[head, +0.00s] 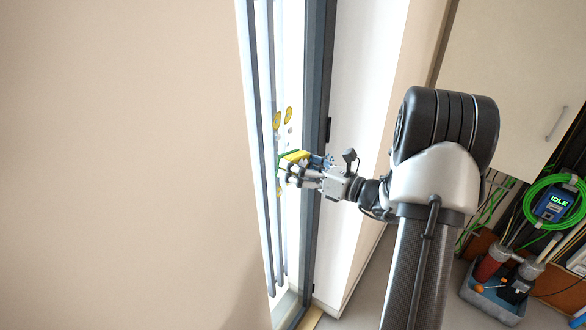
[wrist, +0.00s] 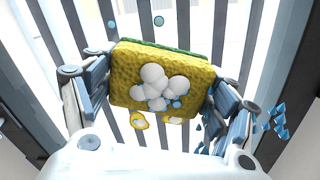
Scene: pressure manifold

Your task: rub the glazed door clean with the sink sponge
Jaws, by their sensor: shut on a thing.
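The sponge (head: 296,157), yellow with a green layer, is between the fingers of my gripper (head: 290,168). In the wrist view the sponge (wrist: 195,75) has white foam blobs and a few blue drops on its yellow face. My gripper (wrist: 160,90) is shut on it from both sides. The glazed door (head: 317,100) is a tall, bright, dark-framed panel, and the sponge is in front of it. Yellow-ringed spots (head: 277,120) show on the glass above the sponge, with others partly hidden near it. I cannot tell whether the sponge touches the glass.
A plain beige wall (head: 120,160) fills the left. A cabinet (head: 510,70) stands at the right. Below it are a blue device reading IDLE (head: 553,205), a green hose (head: 540,185) and a blue tub (head: 495,300) with bottles. Dark vertical bars (wrist: 120,130) show behind the sponge.

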